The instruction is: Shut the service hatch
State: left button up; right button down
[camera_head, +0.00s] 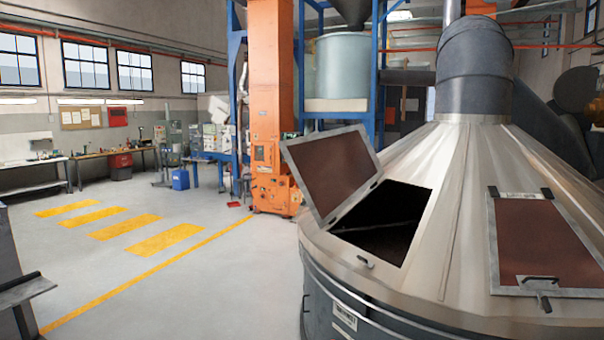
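An open service hatch (333,172) with a red-brown panel and grey metal frame stands raised and tilted at the left side of a dark opening (385,224). The opening is in the sloped metal top of a large round vessel (455,200). A small latch (366,262) sits at the opening's lower edge. A second hatch (543,242) on the right of the vessel lies shut, with a handle (540,290) at its lower edge. Neither of my grippers shows in the head view.
A tall orange elevator column (269,110) stands behind the open hatch beside a blue frame (375,70). Open grey floor with yellow stripes (125,226) lies to the left. Workbenches (110,158) line the far wall. A grey metal edge (18,285) shows at the lower left.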

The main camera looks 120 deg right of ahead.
aim_at(335, 171)
jog(key=l+z, duration=0.6)
jog(key=z, duration=0.25)
jog(key=l+z, duration=0.65)
jog(key=z, duration=0.15)
jog(key=i+l+z, duration=1.25)
jog(key=i+z, duration=0.35)
jog(key=i, duration=1.1)
jog(key=i+j+z, duration=0.15)
jog(key=i, duration=1)
jog(key=i+z, duration=0.4)
jog(key=i+j+z, duration=0.15)
jog(key=i+z, duration=0.3)
jog(key=i+j+z, duration=0.2)
jog(key=z, duration=0.2)
jog(key=i+z, duration=0.15)
jog(key=z, duration=0.3)
jog(key=i+j+z, duration=0.1)
jog(key=z, duration=0.4)
jog(key=i+j+z, duration=0.2)
jog(key=z, duration=0.25)
jog(key=i+j+z, duration=0.15)
jog(key=z, duration=0.3)
jog(key=j+z, duration=0.25)
jog(key=z, duration=0.25)
jog(key=k+j+z, duration=0.2)
jog(key=k+l, duration=0.25)
jog(key=i+l+u, duration=0.05)
